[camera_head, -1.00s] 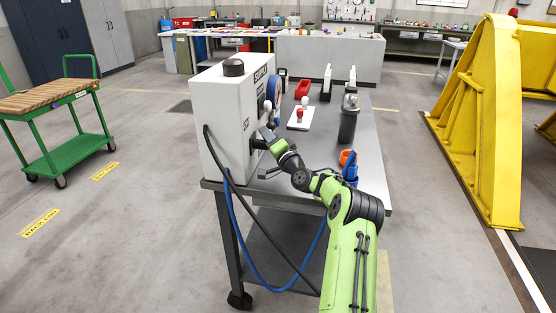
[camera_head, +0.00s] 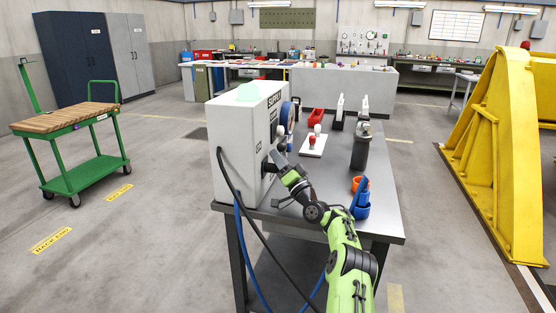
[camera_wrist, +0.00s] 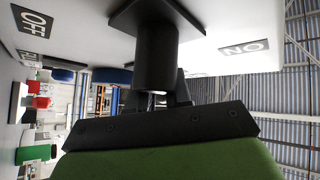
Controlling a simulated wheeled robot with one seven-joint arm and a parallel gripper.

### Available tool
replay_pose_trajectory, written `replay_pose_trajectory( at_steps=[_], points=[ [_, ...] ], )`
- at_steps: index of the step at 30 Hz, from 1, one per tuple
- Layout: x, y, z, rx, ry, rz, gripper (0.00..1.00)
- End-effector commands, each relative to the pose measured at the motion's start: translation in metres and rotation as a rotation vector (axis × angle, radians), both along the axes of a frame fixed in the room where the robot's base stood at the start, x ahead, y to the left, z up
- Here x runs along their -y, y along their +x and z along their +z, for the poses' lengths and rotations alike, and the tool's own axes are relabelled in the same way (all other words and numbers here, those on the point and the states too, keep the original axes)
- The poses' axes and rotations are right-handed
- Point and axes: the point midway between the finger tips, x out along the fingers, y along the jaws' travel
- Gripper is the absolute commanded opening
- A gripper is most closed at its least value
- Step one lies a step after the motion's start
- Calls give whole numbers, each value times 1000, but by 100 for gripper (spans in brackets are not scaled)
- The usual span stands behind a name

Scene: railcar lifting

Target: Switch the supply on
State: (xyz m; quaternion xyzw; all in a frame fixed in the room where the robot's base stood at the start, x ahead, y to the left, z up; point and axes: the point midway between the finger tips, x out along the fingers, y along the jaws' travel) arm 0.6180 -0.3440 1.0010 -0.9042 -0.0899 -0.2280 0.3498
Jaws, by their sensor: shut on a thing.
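The white supply box (camera_head: 235,140), marked SUPPLY, stands on the left end of the grey table. The lamp (camera_head: 248,92) on its top is pale green. My gripper (camera_head: 272,164) is at the box's right-hand face. In the wrist view my gripper (camera_wrist: 158,98) is shut on a black switch handle (camera_wrist: 156,58), which sticks out from a dark plate on the white face. The OFF label (camera_wrist: 34,20) is at the left and the ON label (camera_wrist: 244,47) at the right. The fingertips are partly hidden by the handle.
On the table (camera_head: 385,215) are a white board with red and white knobs (camera_head: 314,142), a dark canister (camera_head: 361,148), an orange and blue holder (camera_head: 361,198) and a red bin (camera_head: 317,115). A black cable (camera_head: 240,205) hangs from the box. A yellow frame (camera_head: 500,150) stands right.

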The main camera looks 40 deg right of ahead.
Motion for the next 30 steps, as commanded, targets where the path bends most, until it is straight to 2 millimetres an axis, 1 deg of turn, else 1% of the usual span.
replay_pose_trajectory(
  at_steps=[1, 5, 6, 8, 9, 10, 17, 20, 23, 30],
  points=[
    [6, -4, 7, 15, -6, -18, 0],
    [6, -4, 8, 15, -6, -18, 0],
    [6, -4, 8, 16, -6, -19, 20],
    [6, -4, 8, 16, -6, -18, 29],
    [6, -4, 8, 16, -6, -18, 36],
    [6, -4, 8, 16, -5, -18, 38],
    [3, -2, 5, 10, -3, -10, 38],
    [3, -5, 2, 7, -2, -8, 38],
    [4, -16, -4, 5, -1, -8, 38],
    [6, -55, -24, 6, 1, -14, 38]
  ],
)
